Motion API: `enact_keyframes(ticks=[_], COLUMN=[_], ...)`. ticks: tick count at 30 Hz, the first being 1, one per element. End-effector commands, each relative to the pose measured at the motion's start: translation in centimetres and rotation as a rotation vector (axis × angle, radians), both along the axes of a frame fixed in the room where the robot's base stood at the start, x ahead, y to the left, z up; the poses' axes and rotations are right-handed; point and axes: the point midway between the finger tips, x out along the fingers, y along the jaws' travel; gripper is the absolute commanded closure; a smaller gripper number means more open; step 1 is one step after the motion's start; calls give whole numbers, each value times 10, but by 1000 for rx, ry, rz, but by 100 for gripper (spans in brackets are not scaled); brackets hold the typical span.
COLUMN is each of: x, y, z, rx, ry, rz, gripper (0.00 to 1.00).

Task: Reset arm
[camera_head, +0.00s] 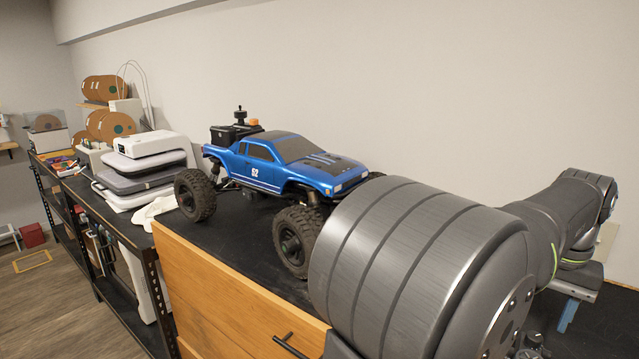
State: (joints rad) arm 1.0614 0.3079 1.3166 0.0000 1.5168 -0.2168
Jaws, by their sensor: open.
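My arm fills the right side of the head view, with a large grey ribbed joint in front and slimmer links folded behind it. What looks like my gripper (566,322) shows at the far right, with a blue finger pointing down over the black bench top. It is open, with nothing seen in it, and is partly hidden by the arm. It is well to the right of the blue RC crawler (285,165). The crawler stands upright on its big black tyres on the bench. My arm covers its front right part.
The black bench top (235,222) has a wooden drawer front (215,295) with a black handle. A white cloth (155,210), stacked grey and white cases (140,175), and brown discs (108,124) stand left. A wall runs behind.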

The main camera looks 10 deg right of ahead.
Motion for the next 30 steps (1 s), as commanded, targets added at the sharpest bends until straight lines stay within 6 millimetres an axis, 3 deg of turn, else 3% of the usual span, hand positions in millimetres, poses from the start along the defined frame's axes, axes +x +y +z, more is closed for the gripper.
enact_keyframes(ticks=[12, 22, 30], x=[0, 0, -1], y=[0, 0, 1], z=[85, 135, 87], rx=[-3, -3, 4], ry=[-1, -1, 2], rz=[0, 0, 0], gripper=[53, 53, 53])
